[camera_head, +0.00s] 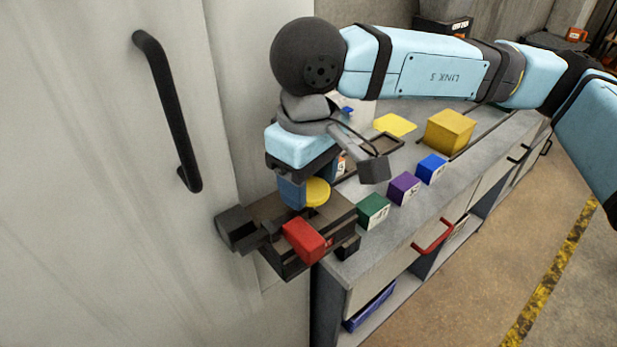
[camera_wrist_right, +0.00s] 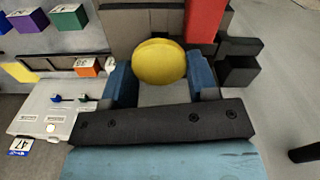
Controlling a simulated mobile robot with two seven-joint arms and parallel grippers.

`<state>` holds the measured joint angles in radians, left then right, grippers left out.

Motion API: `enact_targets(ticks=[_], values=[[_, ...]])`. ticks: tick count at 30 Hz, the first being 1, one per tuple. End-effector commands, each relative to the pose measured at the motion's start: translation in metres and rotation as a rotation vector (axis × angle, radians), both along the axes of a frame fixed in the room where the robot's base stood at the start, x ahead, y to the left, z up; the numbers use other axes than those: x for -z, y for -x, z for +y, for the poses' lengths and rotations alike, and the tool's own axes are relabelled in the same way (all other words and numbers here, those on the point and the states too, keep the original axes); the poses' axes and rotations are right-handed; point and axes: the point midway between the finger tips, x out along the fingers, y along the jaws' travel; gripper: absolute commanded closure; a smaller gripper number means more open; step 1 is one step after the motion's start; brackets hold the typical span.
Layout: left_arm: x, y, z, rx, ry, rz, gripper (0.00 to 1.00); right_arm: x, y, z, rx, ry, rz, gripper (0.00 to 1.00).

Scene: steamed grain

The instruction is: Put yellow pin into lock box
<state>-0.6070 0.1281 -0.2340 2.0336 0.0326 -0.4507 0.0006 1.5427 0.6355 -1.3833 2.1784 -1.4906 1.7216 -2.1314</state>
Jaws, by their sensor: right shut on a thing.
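The yellow pin (camera_head: 317,191) shows as a round yellow head at the top of the dark lock box (camera_head: 333,215). My right gripper (camera_head: 304,195) is shut on the pin, pointing down over the box. In the right wrist view the pin head (camera_wrist_right: 158,62) sits between the blue fingers of my gripper (camera_wrist_right: 160,78), with the dark lock box (camera_wrist_right: 135,20) just beyond it. The pin's lower part is hidden, so I cannot tell whether it is in the box. A red block (camera_head: 304,240) is on the box's front; it also shows in the wrist view (camera_wrist_right: 203,18). My left gripper is out of view.
Green (camera_head: 373,210), purple (camera_head: 404,187) and blue (camera_head: 431,168) blocks line the counter to the right. A larger yellow cube (camera_head: 448,131) stands behind them. A tall pale door with a black handle (camera_head: 170,110) is close on the left.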

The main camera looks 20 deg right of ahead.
Motion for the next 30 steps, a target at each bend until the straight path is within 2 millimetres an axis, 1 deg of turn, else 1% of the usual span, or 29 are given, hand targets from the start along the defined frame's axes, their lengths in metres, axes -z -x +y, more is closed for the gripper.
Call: enact_targets(ticks=[9,21,22,23,30], values=[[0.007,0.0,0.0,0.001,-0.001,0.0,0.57,0.006,0.0,0.0,0.0,0.0,0.0,0.74],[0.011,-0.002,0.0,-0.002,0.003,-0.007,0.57,0.014,0.0,0.0,0.0,0.0,0.0,0.74],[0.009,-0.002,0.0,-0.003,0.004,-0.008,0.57,0.012,0.0,0.0,0.0,0.0,0.0,0.39],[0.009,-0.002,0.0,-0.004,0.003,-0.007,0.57,0.012,0.0,0.0,0.0,0.0,0.0,0.36],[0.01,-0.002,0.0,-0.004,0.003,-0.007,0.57,0.012,0.0,0.0,0.0,0.0,0.0,0.36]])
